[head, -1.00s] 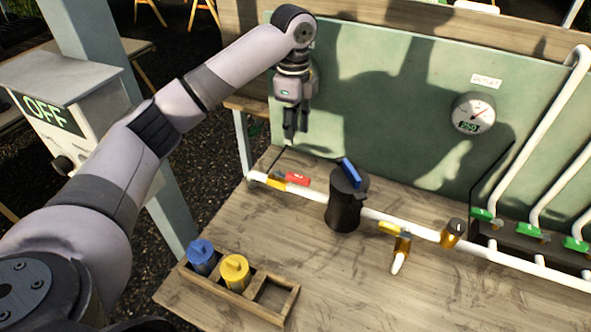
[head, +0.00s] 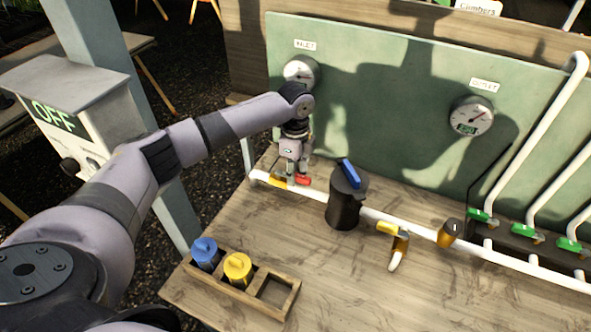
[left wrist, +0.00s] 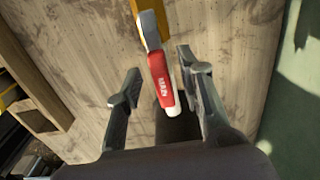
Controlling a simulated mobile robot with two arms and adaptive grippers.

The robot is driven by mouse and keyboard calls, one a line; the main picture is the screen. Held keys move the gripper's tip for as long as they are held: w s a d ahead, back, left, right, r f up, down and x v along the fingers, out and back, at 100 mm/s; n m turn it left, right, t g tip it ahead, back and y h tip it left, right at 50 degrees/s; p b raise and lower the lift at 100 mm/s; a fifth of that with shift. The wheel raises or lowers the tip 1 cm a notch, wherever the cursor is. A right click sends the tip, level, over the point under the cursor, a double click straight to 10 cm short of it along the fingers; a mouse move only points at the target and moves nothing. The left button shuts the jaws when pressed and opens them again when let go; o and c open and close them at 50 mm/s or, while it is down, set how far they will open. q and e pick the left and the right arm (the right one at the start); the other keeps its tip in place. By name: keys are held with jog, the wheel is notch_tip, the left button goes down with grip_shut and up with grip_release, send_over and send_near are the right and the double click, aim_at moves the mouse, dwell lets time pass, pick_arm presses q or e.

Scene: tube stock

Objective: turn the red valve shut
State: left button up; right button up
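The red valve (head: 303,180) is a small red lever on the white pipe at the left end of the bench, beside a brass-coloured fitting (head: 277,181). In the left wrist view its red handle (left wrist: 163,85) carries white lettering and lies between my fingers, with a gap on both sides. My left gripper (head: 291,178) is low over the valve, pointing down. In the left wrist view the gripper (left wrist: 155,95) is open and its fingers do not touch the handle. My right gripper is not in view.
A black canister with a blue lever (head: 345,205) stands just right of the valve. A yellow-handled tap (head: 397,243) and green-handled valves (head: 480,215) are further right. A wooden tray (head: 222,284) holds blue and yellow cartridges. Gauges are on the green panel (head: 390,100).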

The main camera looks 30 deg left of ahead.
pick_arm(q)
jog(key=shift+c, duration=0.5)
grip_shut()
dwell(0.3)
